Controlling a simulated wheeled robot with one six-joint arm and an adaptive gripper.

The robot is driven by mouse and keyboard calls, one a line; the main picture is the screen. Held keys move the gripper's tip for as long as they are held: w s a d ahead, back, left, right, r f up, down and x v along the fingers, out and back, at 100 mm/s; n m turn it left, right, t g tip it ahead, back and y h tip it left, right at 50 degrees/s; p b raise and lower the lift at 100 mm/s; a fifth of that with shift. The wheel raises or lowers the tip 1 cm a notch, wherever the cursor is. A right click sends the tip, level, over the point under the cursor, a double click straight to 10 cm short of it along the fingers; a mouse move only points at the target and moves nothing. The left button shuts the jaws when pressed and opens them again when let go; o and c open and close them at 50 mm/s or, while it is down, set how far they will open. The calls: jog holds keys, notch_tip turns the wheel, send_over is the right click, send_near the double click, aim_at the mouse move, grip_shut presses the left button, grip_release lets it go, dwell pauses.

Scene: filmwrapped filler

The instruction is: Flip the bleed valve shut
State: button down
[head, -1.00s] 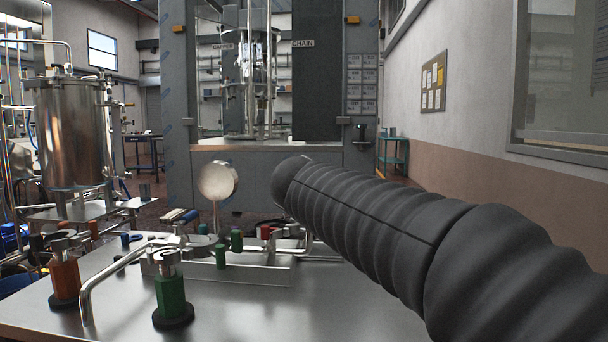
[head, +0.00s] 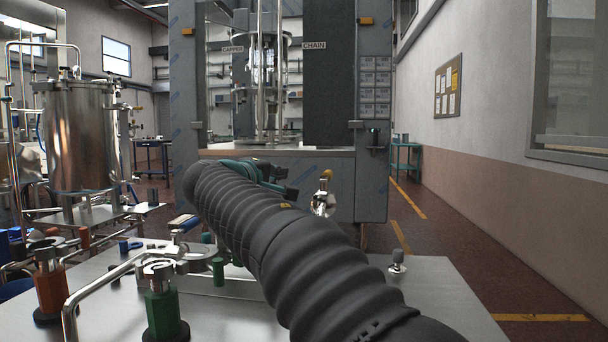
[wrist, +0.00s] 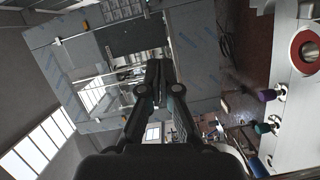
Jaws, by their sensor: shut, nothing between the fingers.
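I cannot tell for certain which fitting is the bleed valve. A small shiny fitting with a yellow top (head: 325,192) stands just right of my gripper in the head view. On the steel table (head: 440,290) are a green-bodied fitting (head: 164,314) and an orange-bodied fitting (head: 49,285). My gripper (wrist: 158,68) is shut and empty, its fingertips together in the wrist view. In the head view its teal part shows beyond the black ribbed sleeve of my arm, which hides the middle of the table and what stands there.
A bent steel pipe (head: 100,281) runs over the table's left side. A small grey knob (head: 397,257) stands on the right of the table, with bare steel around it. A purple knob (wrist: 268,95) and a teal knob (wrist: 262,128) show in the wrist view. A steel tank (head: 80,140) stands left.

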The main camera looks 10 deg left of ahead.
aim_at(326, 179)
jog(key=w+d+f+p, duration=0.1)
jog(key=w+d, duration=0.6)
jog(key=w, duration=0.1)
jog(key=shift+w+d+f, duration=0.15)
jog(key=shift+w, duration=0.25)
dwell(0.3)
